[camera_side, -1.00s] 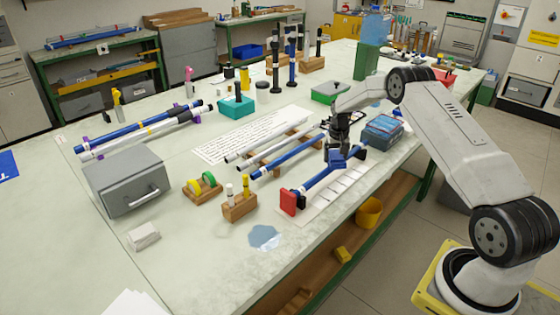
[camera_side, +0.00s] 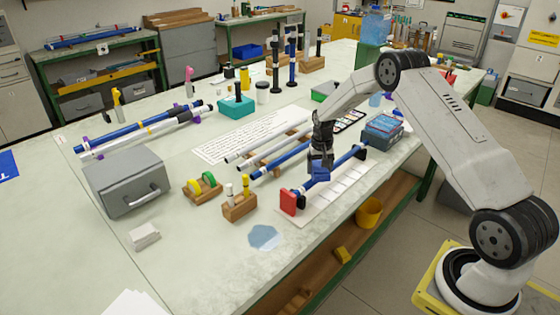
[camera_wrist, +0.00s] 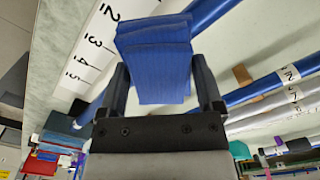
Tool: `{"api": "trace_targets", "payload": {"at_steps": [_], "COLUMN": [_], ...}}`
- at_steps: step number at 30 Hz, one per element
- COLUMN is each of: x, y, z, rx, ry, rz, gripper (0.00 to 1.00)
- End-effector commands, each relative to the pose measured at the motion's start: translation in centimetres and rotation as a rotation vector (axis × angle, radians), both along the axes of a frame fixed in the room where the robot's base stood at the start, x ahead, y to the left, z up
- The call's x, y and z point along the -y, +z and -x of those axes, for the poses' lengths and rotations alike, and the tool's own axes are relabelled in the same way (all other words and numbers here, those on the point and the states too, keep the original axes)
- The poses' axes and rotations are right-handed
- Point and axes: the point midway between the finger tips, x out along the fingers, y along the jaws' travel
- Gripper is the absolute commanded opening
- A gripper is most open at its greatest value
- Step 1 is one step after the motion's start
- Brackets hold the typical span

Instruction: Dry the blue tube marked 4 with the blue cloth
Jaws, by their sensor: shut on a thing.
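My gripper (camera_side: 320,163) is shut on a folded blue cloth (camera_side: 319,173); the cloth also shows between the fingers in the wrist view (camera_wrist: 153,65). The cloth is at a blue tube (camera_side: 341,161), nearer its red end; whether it touches all round, I cannot tell. The tube lies between a red end piece (camera_side: 287,202) and a black one (camera_side: 360,152), above a white numbered strip (camera_side: 335,189). It passes behind the cloth in the wrist view (camera_wrist: 208,14). I cannot read a mark on this tube.
More blue and grey tubes (camera_side: 268,169) lie on a wooden rack just left. A blue-grey box (camera_side: 382,130) stands behind. A wooden block with upright pegs (camera_side: 239,207) and a flat light-blue patch (camera_side: 264,237) are at the front.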

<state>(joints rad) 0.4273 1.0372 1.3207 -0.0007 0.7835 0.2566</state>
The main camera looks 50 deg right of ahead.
Motion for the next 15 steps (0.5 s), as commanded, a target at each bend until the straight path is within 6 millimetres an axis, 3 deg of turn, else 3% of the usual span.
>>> {"api": "trace_targets", "payload": {"at_steps": [4, 15], "x": [-1.4, 2.3], "y": [0.0, -0.1], "z": [0.1, 0.1], "rx": [-0.002, -0.001], "ry": [0.002, -0.002], "rz": [-0.001, -0.001], "gripper": [0.37, 0.37]}}
